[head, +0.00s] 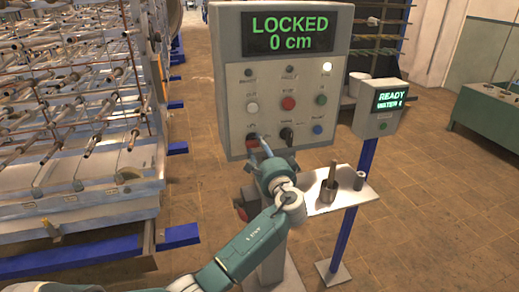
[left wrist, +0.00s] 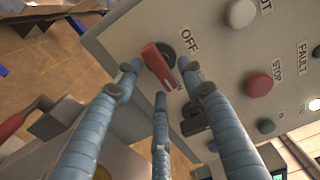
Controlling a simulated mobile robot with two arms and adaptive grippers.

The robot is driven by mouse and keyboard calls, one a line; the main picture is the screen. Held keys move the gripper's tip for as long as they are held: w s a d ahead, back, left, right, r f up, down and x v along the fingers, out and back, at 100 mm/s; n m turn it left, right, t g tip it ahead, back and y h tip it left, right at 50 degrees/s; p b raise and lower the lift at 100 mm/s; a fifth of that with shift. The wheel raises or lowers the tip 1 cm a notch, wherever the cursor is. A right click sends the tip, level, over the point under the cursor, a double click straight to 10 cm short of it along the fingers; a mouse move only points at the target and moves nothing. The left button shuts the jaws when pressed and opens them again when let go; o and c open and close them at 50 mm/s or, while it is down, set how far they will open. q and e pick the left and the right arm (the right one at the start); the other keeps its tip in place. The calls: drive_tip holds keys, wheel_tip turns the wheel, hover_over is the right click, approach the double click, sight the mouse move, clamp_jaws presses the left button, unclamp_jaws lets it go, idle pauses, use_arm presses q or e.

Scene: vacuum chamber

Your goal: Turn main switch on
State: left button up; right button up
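The control panel (head: 236,95) stands upright on a post, with a screen reading "LOCKED 0 cm". The main switch (head: 252,140) is a red handle at the panel's lower left. In the left wrist view the red switch (left wrist: 158,66) sits on a dark round base, beside the labels OFF and ON, partly hidden. My left gripper (head: 262,152) is at the panel just below the switch. In the left wrist view its three fingers (left wrist: 160,80) are spread around the red handle, with gaps visible; I see no clear grip. My right gripper is not in view.
A black knob (head: 286,135) and several buttons, including a red one (head: 289,103), are near the switch. A small shelf (head: 345,192) holds metal cups at right. A second screen (head: 390,100) reads "READY". A large rack (head: 70,130) fills the left.

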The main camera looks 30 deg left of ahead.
use_arm(q)
drive_tip(key=shift+s, duration=0.1)
drive_tip(key=v, duration=1.2)
drive_tip(key=shift+f, duration=0.1)
